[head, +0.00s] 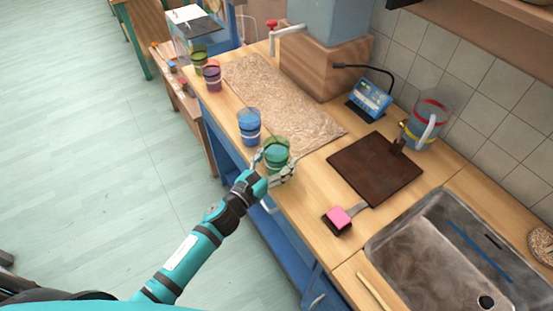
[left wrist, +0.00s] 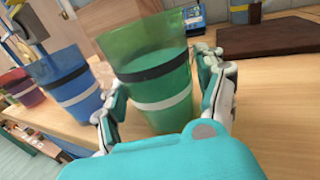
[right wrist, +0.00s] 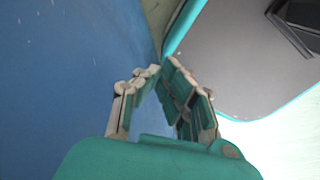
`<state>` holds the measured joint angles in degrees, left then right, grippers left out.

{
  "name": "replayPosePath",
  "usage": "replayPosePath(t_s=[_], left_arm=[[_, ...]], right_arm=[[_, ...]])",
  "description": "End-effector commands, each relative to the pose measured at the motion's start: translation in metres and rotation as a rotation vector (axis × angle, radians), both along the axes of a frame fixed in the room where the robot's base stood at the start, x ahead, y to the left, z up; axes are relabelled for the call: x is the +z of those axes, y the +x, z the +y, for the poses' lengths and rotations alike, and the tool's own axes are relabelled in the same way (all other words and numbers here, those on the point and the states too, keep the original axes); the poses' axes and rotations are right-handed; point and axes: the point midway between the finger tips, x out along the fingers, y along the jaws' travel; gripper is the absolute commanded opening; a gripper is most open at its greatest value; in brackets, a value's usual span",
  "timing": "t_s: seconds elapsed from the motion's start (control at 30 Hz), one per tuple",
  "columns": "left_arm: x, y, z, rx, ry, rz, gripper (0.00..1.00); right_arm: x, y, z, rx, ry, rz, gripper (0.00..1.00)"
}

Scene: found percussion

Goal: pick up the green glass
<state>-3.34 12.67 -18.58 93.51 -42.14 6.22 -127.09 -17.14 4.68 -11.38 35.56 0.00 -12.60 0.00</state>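The green glass (head: 276,152) is a translucent tumbler with a dark and a pale band, upright at the front edge of the wooden counter. It fills the middle of the left wrist view (left wrist: 152,75). My left gripper (head: 274,172) is at the glass, low on its near side in the head view. In the left wrist view its fingers (left wrist: 160,85) stand on either side of the glass, spread apart, with a narrow gap at the right finger. My right gripper (right wrist: 162,72) shows only in the right wrist view, its fingertips almost together and nothing between them.
A blue glass (head: 249,127) stands close left of the green one. A dark board (head: 375,168), a pink-topped brush (head: 339,218) and a sink (head: 440,250) lie to the right.

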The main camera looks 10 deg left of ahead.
Motion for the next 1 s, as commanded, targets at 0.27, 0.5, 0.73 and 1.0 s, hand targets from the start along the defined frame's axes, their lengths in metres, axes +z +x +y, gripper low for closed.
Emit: replayPosePath(t_s=[0.27,0.5,0.73,1.0], left_arm=[[0.000,0.000,0.000,0.000,0.000,0.000,0.33],[0.001,0.000,0.000,0.000,-0.001,-0.002,0.09],[0.002,0.000,0.000,0.000,0.000,-0.002,0.09],[0.010,0.000,0.000,-0.001,0.001,-0.005,0.09]], right_arm=[[0.000,-0.001,0.004,-0.001,0.004,0.001,0.00],[0.000,-0.001,0.004,0.000,0.005,0.002,0.00],[0.000,-0.001,0.004,0.000,0.005,0.002,0.00],[0.000,-0.002,0.004,0.000,0.005,0.002,0.00]])
